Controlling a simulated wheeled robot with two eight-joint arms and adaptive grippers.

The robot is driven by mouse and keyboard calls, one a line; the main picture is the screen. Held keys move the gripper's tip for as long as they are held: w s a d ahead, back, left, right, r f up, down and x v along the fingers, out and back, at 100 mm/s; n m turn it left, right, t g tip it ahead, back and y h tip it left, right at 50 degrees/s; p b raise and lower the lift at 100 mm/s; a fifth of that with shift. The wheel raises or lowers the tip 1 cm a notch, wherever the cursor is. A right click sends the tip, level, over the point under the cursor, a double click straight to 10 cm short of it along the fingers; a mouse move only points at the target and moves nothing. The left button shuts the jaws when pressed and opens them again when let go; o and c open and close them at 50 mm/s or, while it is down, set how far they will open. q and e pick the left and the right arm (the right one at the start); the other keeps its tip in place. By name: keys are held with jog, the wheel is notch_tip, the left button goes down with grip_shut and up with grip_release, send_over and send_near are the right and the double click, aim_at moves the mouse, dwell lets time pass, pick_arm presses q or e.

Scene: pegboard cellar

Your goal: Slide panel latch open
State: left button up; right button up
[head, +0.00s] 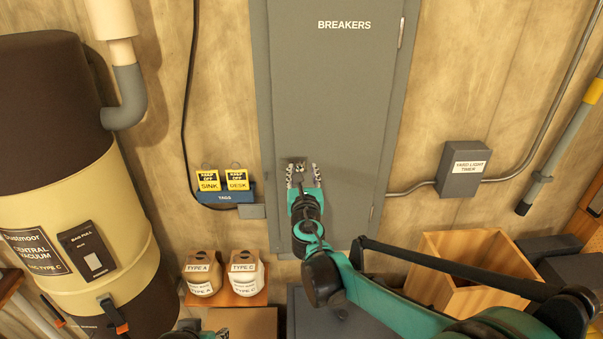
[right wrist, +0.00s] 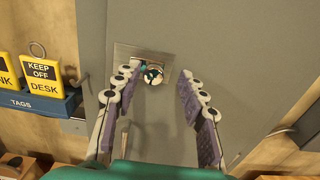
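The grey breaker panel door (head: 335,90) stands upright on the wall. Its latch (right wrist: 153,73) is a small round knob on a metal plate (right wrist: 122,54), near the door's lower left. In the head view the latch plate (head: 297,161) shows just beyond my right fingertips. My right gripper (head: 303,173) is open, also in the right wrist view (right wrist: 160,75). The knob shows between its spread fingertips, closer to the left finger. I cannot tell whether a finger touches it.
A blue tag holder (head: 228,195) with yellow tags hangs left of the panel. A timer box (head: 463,169) and conduit are right. Below stand vacuum bags (head: 203,284) and a wooden crate (head: 440,284). The vacuum tank (head: 120,212) fills the left.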

jog(key=shift+a, duration=0.1)
jog(key=shift+s+a, duration=0.1)
jog(key=shift+s, duration=0.15)
jog(key=s, duration=1.1)
jog(key=shift+s+d, duration=0.2)
jog(key=shift+s, duration=0.1)
jog(key=shift+f, duration=0.1)
